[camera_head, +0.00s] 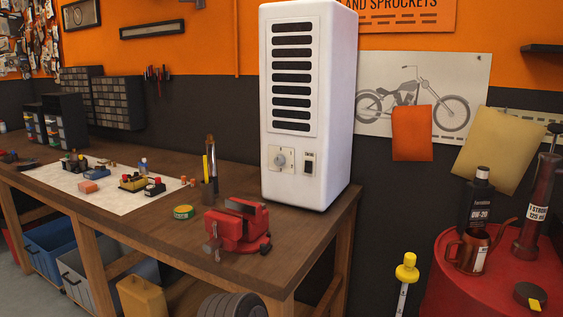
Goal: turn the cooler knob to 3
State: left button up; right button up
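The white cooler (341,110) stands upright on the right end of the wooden workbench, with a column of dark vent slots on its front. Its round grey knob (280,160) sits on a small pale plate low on the front, at the left. The marks around the knob are too small to read, so I cannot tell its setting. A dark switch (308,167) sits just right of the knob plate. Neither of my grippers shows in the head view.
A red vise (238,229) stands on the workbench (172,222) in front of the cooler. A red drum (455,285) with an oil bottle (478,200) is at the right.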

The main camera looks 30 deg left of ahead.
aim_at(280, 160)
jog(key=j+z, duration=0.15)
jog(key=j, duration=0.75)
jog(key=j+z, duration=0.15)
jog(key=j, duration=0.7)
jog(key=k+j+z, duration=0.15)
jog(key=j, duration=0.7)
